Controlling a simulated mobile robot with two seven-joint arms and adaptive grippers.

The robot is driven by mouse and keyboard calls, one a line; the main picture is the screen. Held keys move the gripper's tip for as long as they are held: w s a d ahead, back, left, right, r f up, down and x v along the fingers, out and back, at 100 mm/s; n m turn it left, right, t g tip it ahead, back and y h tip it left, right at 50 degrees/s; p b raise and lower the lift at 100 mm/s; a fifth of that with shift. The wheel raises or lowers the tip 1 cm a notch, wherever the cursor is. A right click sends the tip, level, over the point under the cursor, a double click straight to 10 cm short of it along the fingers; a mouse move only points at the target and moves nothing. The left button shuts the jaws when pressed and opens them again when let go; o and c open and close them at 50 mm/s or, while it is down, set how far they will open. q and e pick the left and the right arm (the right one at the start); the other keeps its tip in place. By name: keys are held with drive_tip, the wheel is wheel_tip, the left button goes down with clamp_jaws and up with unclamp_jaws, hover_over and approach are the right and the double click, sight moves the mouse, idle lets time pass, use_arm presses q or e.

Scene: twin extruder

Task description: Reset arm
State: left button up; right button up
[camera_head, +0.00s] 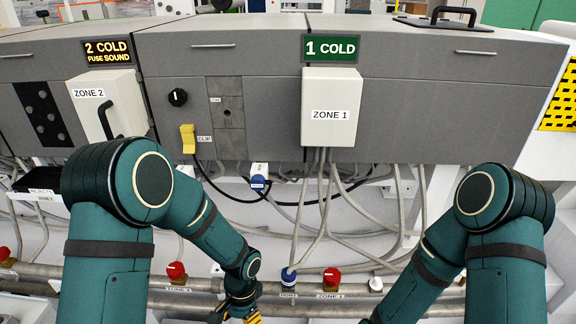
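My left arm rises at the left, bends at the elbow and reaches down towards the bottom middle. My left gripper (237,313) shows only in part at the bottom edge, in front of the lower pipes. A small yellow part shows beside it; whether its fingers are open or shut is hidden. My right arm bends at the elbow on the right and its forearm runs down and left out of the picture. My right gripper is outside the view.
A grey extruder housing (430,95) spans the back, with a ZONE 1 box (331,100), a ZONE 2 box (120,90) and a yellow clip (188,138). Hoses hang below. Pipes with red knobs (331,275) and a blue knob (288,274) cross low. A black tray (42,180) is left.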

use_arm(q)
drive_tip(key=s+d+f+n+t+h, duration=0.1)
drive_tip(key=s+f+n+t+h, duration=0.3)
drive_tip(key=n, duration=0.5)
drive_tip(key=shift+s+f+t+h, duration=0.3)
drive_tip(key=shift+s+f, duration=0.7)
drive_tip(key=shift+d, duration=0.1)
